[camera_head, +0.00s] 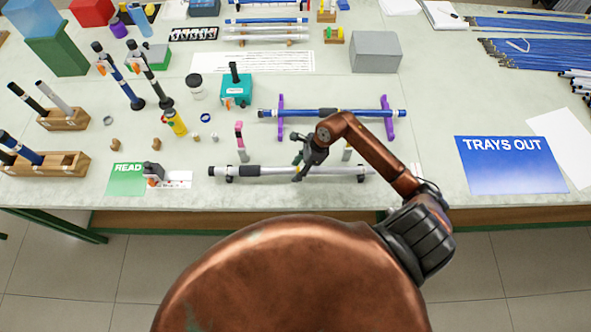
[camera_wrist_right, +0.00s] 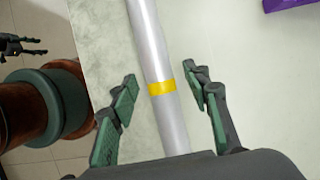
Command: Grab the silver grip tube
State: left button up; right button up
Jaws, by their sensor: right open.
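The silver grip tube (camera_head: 270,171) lies level on low black supports near the table's front edge, with a black grip section towards its left end. My right gripper (camera_head: 299,172) is over the middle of the tube. In the right wrist view the tube (camera_wrist_right: 171,119), with a yellow band, runs between the open fingers of the gripper (camera_wrist_right: 159,80). A gap shows on each side, and neither finger appears to touch it. At that view's left edge are small dark fingers, apparently my left gripper (camera_wrist_right: 32,45); their opening is unclear.
Behind the tube, a blue rod (camera_head: 350,113) rests on purple stands (camera_head: 388,118). A pink-topped peg (camera_head: 241,142) stands just behind the tube. A blue TRAYS OUT sheet (camera_head: 510,172) lies to the right. Wooden racks (camera_head: 62,118) and upright tools crowd the left.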

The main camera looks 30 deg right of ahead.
jog(key=c, duration=0.8)
grip_shut()
pick_arm(q)
jog(key=shift+s, duration=0.25)
pick_arm(e)
jog(key=shift+r, duration=0.1)
